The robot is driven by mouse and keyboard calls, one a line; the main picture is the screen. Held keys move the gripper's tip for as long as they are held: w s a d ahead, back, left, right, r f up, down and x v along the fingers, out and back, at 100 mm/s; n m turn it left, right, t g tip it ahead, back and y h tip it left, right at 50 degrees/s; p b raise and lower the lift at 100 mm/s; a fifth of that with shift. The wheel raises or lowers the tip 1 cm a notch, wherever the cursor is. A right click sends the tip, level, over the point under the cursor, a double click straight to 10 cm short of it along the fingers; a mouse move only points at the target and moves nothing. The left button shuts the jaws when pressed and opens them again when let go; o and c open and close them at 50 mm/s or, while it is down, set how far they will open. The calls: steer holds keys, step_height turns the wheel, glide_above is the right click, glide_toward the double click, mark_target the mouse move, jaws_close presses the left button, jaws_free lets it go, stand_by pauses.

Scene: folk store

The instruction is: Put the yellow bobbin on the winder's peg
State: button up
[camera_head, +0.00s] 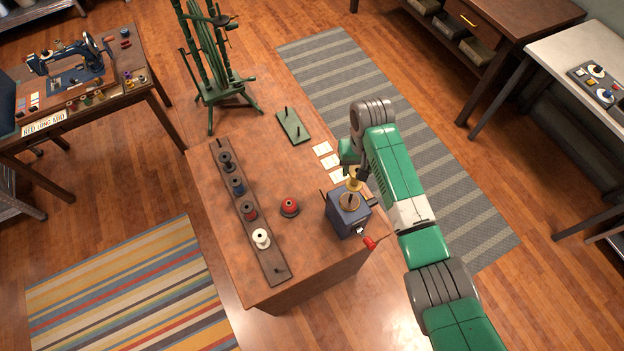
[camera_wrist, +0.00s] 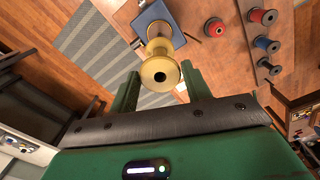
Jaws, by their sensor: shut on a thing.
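The yellow bobbin (camera_head: 355,178) is held in my gripper (camera_head: 352,172), just beyond the winder's top in the head view. In the wrist view the bobbin (camera_wrist: 160,74) sits between the two green fingers (camera_wrist: 162,88), its hollow end facing the camera. The winder (camera_head: 345,220) is a blue box with a brass disc and dark peg (camera_head: 350,199) on top and a red-handled crank (camera_head: 369,242). The bobbin looks apart from the peg, off to its upper side in the head view. The winder's blue corner (camera_wrist: 150,15) shows behind the bobbin in the wrist view.
A rack board (camera_head: 270,262) holds black, blue, red and white bobbins. Another red bobbin (camera_head: 289,207) stands loose beside it. A green two-peg plate (camera_head: 293,127), pale cards (camera_head: 322,149) and a green stand (camera_head: 211,60) are farther back. Bare tabletop lies left of the cards.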

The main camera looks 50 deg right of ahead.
step_height(320, 180, down, 4)
steer(key=b, duration=0.3)
steer(key=shift+r, duration=0.1)
stand_by(0.3)
stand_by(0.7)
steer(key=shift+f, duration=0.3)
steer(key=shift+f+b, duration=2.05)
steer(key=shift+f, duration=1.45)
